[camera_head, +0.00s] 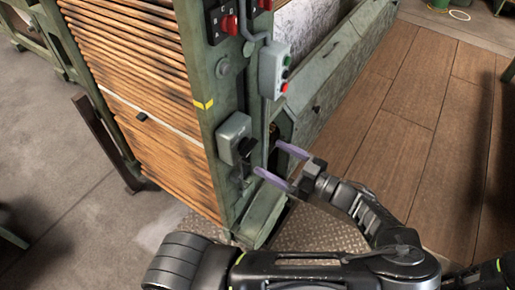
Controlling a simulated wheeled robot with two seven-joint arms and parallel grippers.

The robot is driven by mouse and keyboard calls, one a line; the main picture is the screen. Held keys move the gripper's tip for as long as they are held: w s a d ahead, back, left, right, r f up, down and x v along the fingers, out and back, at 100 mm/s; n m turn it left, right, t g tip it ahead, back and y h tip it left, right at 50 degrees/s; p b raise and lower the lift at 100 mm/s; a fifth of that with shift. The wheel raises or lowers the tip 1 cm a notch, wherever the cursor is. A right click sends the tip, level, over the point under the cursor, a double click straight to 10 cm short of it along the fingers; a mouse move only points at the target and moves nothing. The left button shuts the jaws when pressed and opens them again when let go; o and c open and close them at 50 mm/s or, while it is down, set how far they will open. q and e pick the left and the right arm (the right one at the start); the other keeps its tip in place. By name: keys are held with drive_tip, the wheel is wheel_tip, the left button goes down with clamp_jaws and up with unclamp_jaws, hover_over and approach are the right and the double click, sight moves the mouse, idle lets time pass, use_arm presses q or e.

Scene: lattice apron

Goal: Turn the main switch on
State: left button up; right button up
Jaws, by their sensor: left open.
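A grey switch box (233,132) with a black rotary handle (246,147) is mounted low on the green machine post; it looks like the main switch. The handle's exact setting is too small to tell. My left gripper (267,157) is open, its two purple fingers apart and empty. The fingertips point left toward the handle and appear just right of it; I cannot tell the gap in depth. My right gripper is not in view.
A grey box (274,72) with green and red buttons sits above on the post. Red switches (228,24) on black plates are higher up. Wooden slats (140,70) fill the machine's left side. Wooden floor (430,110) lies open at right, and a metal tread plate (320,232) below.

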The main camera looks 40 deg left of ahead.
sight(252, 148)
use_arm(q)
drive_tip(key=a+p, duration=0.1)
drive_tip(key=a, duration=0.5)
drive_tip(key=shift+s, duration=0.1)
drive_tip(key=shift+c, duration=0.4)
drive_tip(key=c, duration=1.3)
